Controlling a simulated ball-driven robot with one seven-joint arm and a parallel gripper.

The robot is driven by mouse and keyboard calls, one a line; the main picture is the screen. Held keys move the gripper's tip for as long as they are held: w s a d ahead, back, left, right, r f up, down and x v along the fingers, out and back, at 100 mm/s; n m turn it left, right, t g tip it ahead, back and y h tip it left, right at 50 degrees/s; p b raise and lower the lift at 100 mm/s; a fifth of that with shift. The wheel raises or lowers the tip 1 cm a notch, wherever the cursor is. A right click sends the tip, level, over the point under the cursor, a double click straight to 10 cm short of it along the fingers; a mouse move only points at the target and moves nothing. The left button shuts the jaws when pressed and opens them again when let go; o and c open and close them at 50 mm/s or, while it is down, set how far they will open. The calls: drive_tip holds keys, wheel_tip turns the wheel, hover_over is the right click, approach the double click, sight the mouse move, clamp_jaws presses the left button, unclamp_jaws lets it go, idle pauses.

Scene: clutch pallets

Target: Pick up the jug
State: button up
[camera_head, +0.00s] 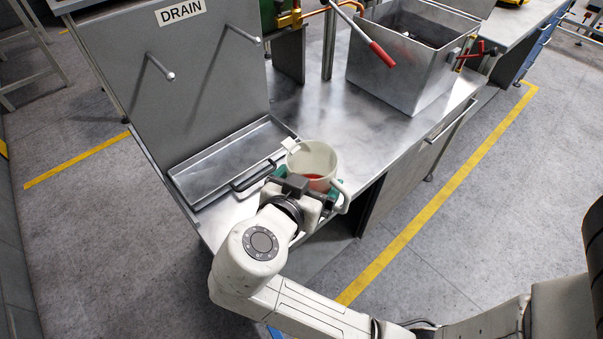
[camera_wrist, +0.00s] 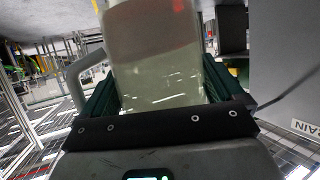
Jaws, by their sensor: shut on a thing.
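The jug (camera_head: 314,158) is a pale, translucent vessel with a spout at its left and a handle at its right. Something red shows inside it. It is at the front edge of the metal bench, roughly upright in the head view. My gripper (camera_head: 309,188) is shut on the jug, with its green fingers on either side of the body. In the wrist view the jug (camera_wrist: 155,60) fills the space between the fingers, and its handle shows at the left. Whether the jug's base touches the bench is hidden by my gripper.
A shallow metal tray (camera_head: 186,184) with a dark handle lies left of the jug, below a panel marked DRAIN (camera_head: 190,70) with two pegs. A metal bin (camera_head: 374,75) stands at the back right, with red-handled levers nearby. The bench (camera_head: 375,135) between is clear.

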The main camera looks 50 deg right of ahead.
sight(320, 188)
drive_tip(key=s+a+r, duration=0.2)
drive_tip(key=s, duration=0.3)
drive_tip(key=shift+r, duration=0.25)
drive_tip(key=shift+a, duration=0.1)
idle(0.4)
drive_tip(key=shift+s, duration=0.1)
idle(0.3)
